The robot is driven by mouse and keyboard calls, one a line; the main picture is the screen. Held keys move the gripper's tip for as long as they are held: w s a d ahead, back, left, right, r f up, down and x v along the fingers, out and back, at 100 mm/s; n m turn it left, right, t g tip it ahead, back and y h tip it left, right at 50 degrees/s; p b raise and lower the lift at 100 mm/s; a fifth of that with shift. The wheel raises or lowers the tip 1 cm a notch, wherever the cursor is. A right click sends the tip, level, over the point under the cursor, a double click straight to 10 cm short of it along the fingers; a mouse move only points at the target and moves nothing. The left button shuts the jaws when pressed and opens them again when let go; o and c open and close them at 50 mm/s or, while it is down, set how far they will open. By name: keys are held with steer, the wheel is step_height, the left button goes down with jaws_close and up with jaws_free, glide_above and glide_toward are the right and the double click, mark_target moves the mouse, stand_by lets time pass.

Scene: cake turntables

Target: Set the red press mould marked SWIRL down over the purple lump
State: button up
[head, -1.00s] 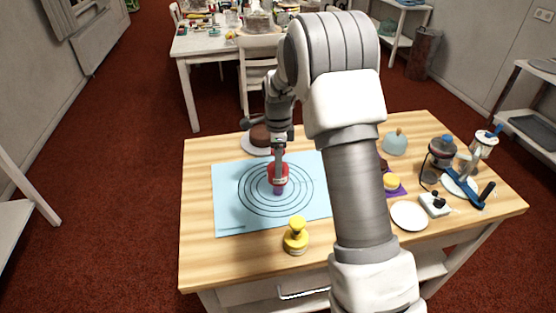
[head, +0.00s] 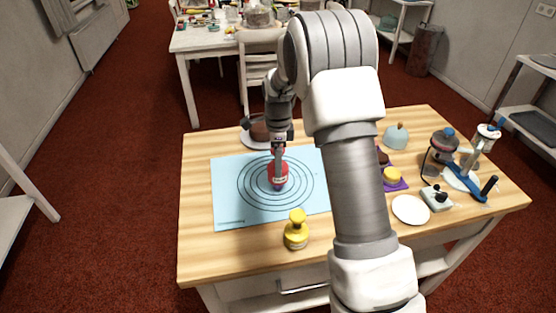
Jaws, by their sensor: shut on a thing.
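The red press mould (head: 278,176) is held upright over the middle of the ringed blue mat (head: 230,207). My gripper (head: 279,155) is shut on its top part. The purple lump (head: 277,188) shows only as a small bit under the mould's lower rim, near the centre of the rings. The mould hides most of the lump, and I cannot tell whether the two touch. The word on the mould is too small to read.
A brown cake on a plate (head: 254,137) is behind the mat. A white plate (head: 410,209), a small white device (head: 436,198) and a blue-based stand (head: 466,180) are at the right.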

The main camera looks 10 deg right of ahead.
steer(key=shift+f, duration=0.15)
steer(key=shift+f+b, duration=1.1)
steer(key=shift+f, duration=0.65)
steer(key=o, duration=1.4)
steer(key=shift+r+p, duration=2.5)
steer(key=shift+r, duration=1)
steer(key=shift+r, duration=0.1)
